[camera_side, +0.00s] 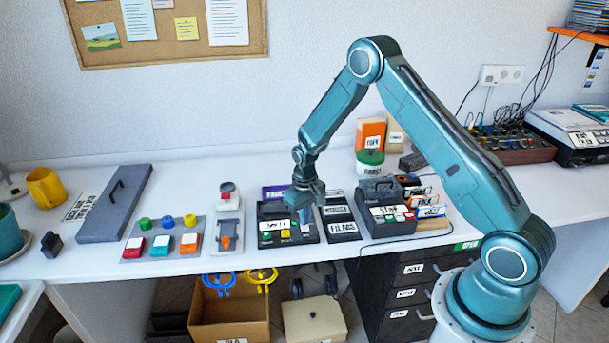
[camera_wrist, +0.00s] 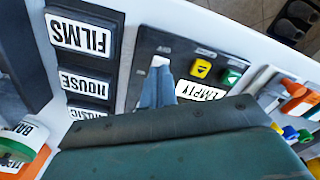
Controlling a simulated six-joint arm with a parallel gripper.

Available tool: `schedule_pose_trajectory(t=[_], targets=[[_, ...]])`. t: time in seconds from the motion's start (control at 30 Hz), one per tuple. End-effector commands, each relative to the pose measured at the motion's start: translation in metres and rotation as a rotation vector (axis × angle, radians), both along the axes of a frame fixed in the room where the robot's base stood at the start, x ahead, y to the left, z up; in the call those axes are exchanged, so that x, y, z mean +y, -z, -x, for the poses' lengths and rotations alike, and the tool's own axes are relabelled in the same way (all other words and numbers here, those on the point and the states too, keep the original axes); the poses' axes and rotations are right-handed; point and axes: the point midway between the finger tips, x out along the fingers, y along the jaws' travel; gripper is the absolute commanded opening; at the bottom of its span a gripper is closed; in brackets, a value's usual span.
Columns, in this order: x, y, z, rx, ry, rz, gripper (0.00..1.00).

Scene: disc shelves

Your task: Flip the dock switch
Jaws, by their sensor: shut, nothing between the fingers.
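The dock is a black panel (camera_side: 268,213) with a white EMPTY label (camera_side: 274,225), and yellow and green buttons. In the wrist view the panel (camera_wrist: 135,90) fills the middle, with the yellow button (camera_wrist: 200,69), the green button (camera_wrist: 231,77) and the upside-down EMPTY label (camera_wrist: 200,92). My gripper (camera_side: 305,222) points down at the dock's right part in the side view. Its fingers (camera_wrist: 158,88) are shut and empty. A small pale piece (camera_wrist: 160,61) shows at the fingertips; it may be the switch. I cannot tell whether the fingers touch it, or the switch's position.
Right of the dock stands a rack of labels, including FILMS (camera_side: 341,228). Further right is a dark box with buttons (camera_side: 386,222). On the left are a switch unit (camera_side: 228,222), a coloured button board (camera_side: 133,254) and a long grey lid (camera_side: 115,205).

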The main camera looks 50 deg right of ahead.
Motion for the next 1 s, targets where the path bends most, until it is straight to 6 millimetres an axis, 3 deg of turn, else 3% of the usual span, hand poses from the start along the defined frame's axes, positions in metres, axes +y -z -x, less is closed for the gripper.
schedule_pose_trajectory(t=[1.0], targets=[[0.000,0.011,0.000,0.000,0.000,0.000,0.00]])
